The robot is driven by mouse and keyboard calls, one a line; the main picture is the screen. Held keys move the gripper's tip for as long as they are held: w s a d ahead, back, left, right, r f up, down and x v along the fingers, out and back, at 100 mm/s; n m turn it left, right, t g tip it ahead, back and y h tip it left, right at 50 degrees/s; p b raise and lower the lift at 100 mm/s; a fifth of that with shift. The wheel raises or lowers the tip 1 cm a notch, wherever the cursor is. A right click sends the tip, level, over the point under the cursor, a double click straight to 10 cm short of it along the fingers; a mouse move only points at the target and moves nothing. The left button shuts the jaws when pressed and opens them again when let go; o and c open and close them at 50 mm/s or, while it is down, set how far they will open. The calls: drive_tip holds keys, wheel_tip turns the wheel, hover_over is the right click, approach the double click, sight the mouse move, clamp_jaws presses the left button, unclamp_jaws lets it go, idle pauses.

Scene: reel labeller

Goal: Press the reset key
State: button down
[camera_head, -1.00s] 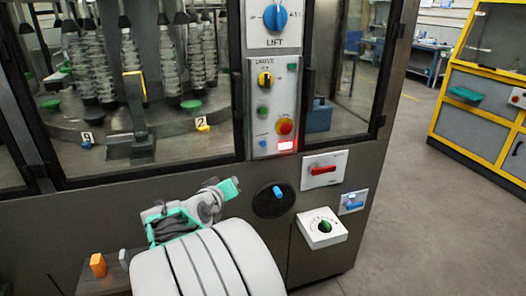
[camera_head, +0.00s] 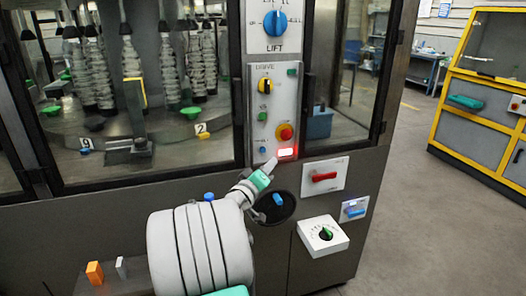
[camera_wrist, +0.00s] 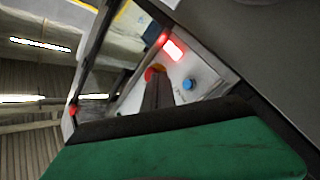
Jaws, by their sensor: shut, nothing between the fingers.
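The drive panel (camera_head: 290,103) is a pale upright plate on the machine's front. A small blue button (camera_head: 262,150) sits at its lower left; its label is too small to read, so I cannot confirm it is the reset key. In the wrist view the blue button (camera_wrist: 188,85) shows to the right of the fingers. My gripper (camera_head: 271,164) is shut and empty, its tip just below the blue button in the head view. I cannot tell whether it touches the panel. In the wrist view the shut fingers (camera_wrist: 157,82) partly cover a red knob (camera_wrist: 153,73).
Beside the blue button are a lit red lamp (camera_head: 286,152), a red stop knob (camera_head: 285,132) and a green button (camera_head: 262,117). A yellow selector (camera_head: 265,85) is higher. A red handle (camera_head: 324,177) and a white dial box (camera_head: 323,236) stick out at lower right.

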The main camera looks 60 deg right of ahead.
sight(264, 157)
drive_tip(key=shift+w+d, duration=1.95)
drive_tip(key=shift+w, duration=0.1)
idle(0.5)
drive_tip(key=shift+w+d+b, duration=0.2)
drive_tip(key=shift+d+b, duration=0.1)
drive_tip(key=shift+w+d, duration=0.3)
drive_tip(key=shift+w, duration=0.05)
idle(0.6)
drive_tip(key=shift+s+a+b, duration=0.4)
drive_tip(key=shift+s+a, duration=0.2)
drive_tip(key=shift+s+a+b, duration=0.4)
drive_tip(key=shift+s+a, duration=1.4)
